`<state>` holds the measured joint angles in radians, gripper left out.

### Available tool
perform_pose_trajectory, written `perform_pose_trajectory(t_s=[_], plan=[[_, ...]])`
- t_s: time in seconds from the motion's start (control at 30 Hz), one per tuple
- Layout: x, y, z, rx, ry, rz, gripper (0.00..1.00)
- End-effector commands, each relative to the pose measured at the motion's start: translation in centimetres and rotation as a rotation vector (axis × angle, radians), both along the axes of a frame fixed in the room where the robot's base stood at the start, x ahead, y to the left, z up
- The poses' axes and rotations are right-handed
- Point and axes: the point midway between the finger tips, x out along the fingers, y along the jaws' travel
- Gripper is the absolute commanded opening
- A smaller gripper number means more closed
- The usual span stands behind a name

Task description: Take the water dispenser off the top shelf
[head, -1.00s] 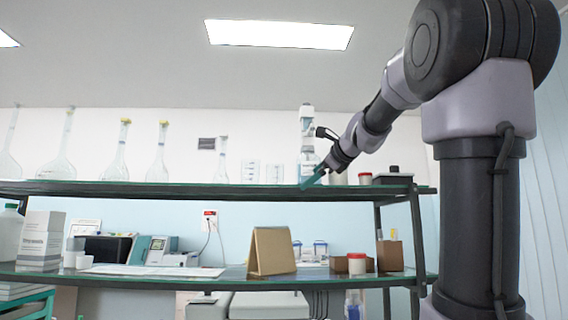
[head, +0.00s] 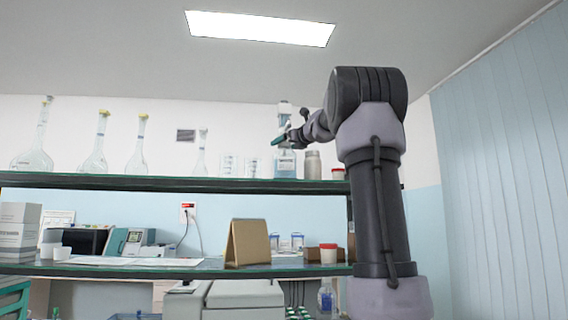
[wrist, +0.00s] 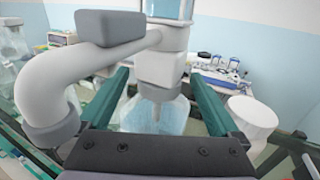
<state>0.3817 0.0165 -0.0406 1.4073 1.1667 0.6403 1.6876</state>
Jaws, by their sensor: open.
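The water dispenser (head: 286,164) stands upright on the top shelf (head: 170,184), a bottle with blue liquid and a tall pump head. My gripper (head: 279,139) is in front of its upper part in the head view and hides some of it. In the wrist view the dispenser's white neck (wrist: 160,68) and clear blue bottle (wrist: 155,112) lie between the two green fingers of my gripper (wrist: 162,76). The fingers are open, one on each side. Its pale bent arm and grey cap cover part of the left finger. I cannot tell whether either finger touches it.
A grey bottle (head: 312,165) and a red-lidded jar (head: 338,174) stand close right of the dispenser. Beakers (head: 230,165) and several flasks (head: 95,155) stand to its left. The lower shelf holds a brown folded stand (head: 247,243) and a white box (head: 18,228).

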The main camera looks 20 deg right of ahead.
Motion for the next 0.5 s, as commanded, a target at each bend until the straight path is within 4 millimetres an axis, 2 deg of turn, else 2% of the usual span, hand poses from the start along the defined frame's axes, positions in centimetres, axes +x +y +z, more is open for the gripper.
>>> perform_pose_trajectory(t_s=[0.1, 0.23, 0.5], plan=[[2.1, 0.2, -0.1, 0.0, 0.002, 0.001, 0.99], [3.7, 0.5, 0.0, -0.001, 0.002, 0.002, 0.99], [4.2, 0.5, 0.1, 0.0, 0.001, 0.001, 0.99]])
